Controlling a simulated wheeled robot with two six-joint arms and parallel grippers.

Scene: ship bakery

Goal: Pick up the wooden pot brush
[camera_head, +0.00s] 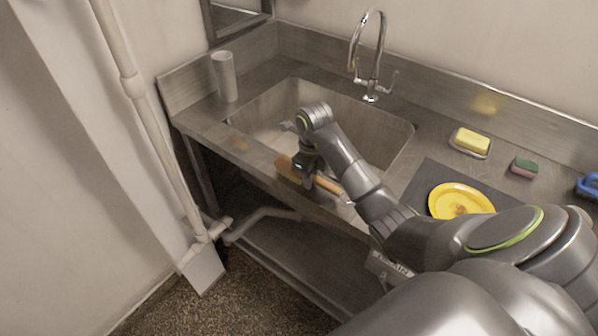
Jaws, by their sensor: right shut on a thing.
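The wooden pot brush (326,186) is at the front edge of the steel sink counter, with its light brown wooden parts showing on both sides of my right gripper (307,182). My right arm reaches in from the right, and the gripper points down and is shut on the brush. The gripper hides the brush's middle. I cannot tell whether the brush still touches the counter. My left gripper is not in view.
The sink basin (267,128) lies just behind the brush, with a tap (371,60) at its back. A white cup (225,77) stands left.

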